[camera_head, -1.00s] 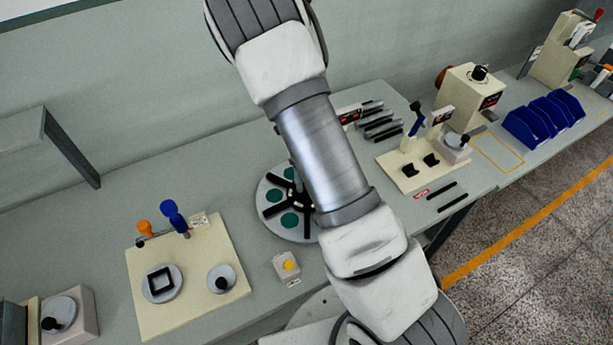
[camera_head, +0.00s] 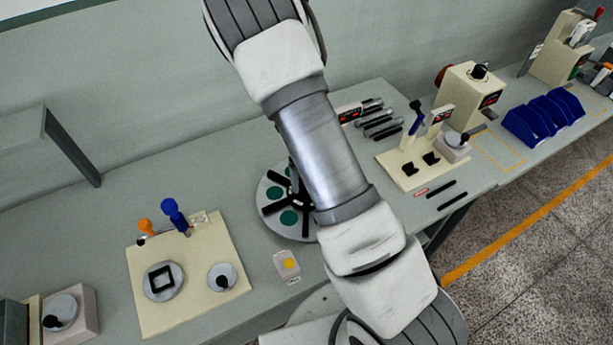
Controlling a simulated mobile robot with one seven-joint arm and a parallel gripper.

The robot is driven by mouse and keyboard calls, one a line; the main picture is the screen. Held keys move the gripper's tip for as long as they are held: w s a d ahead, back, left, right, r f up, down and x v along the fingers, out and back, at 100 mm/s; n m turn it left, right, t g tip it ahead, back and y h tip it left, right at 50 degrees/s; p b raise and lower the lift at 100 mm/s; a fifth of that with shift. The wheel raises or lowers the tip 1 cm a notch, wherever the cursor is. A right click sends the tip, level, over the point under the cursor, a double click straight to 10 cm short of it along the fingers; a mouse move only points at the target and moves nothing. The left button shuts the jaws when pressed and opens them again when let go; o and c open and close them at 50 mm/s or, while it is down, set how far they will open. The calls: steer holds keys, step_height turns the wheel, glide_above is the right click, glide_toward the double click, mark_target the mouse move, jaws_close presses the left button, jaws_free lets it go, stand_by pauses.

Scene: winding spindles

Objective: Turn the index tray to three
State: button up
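The index tray (camera_head: 266,222) is a round pale disc on the bench in the middle of the head view. It carries green round pads and black spokes that meet at a hub. My arm crosses in front of it and hides its right side. A slim dark upright piece at the arm's left edge, over the tray, looks like part of my gripper (camera_head: 292,174). The rest of the gripper is hidden behind my arm. I cannot tell whether it touches a spoke, or whether it is open or shut. No number is readable on the tray.
A small box with a yellow button (camera_head: 288,264) stands just in front of the tray. A cream board (camera_head: 200,290) with blue and orange knobs lies to the left. Dark rods (camera_head: 380,122), a cream fixture (camera_head: 408,178) and blue bins (camera_head: 543,118) are to the right.

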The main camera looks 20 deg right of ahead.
step_height(320, 180, up, 17)
steer(key=shift+r+p, duration=0.2)
steer(key=shift+p, duration=0.25)
stand_by(0.6)
